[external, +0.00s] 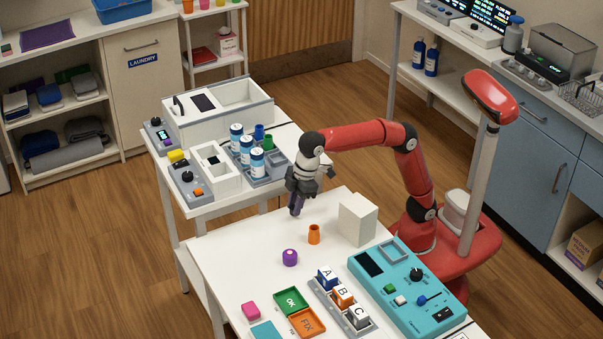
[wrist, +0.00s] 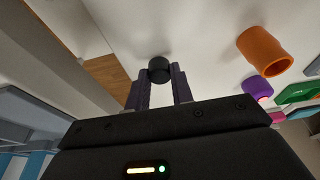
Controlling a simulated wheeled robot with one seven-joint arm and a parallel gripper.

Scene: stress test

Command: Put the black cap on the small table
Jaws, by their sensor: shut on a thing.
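My gripper (wrist: 159,82) is shut on the black cap (wrist: 159,68), a small dark cylinder between its fingertips in the wrist view. In the external view my gripper (external: 295,209) points down over the far edge of the white front table (external: 235,246). The cap cannot be made out there against the dark fingers. A second white table (external: 198,210), bearing bottles and boxes, stands behind and to the left. I cannot tell which of the two is the small table.
An orange cup-like piece (external: 314,234), a white block (external: 358,219) and a purple round piece (external: 290,257) stand near my gripper. Blue-white bottles (external: 257,163) stand on the rear table. A teal panel (external: 405,290) and lettered blocks (external: 343,295) occupy the front right.

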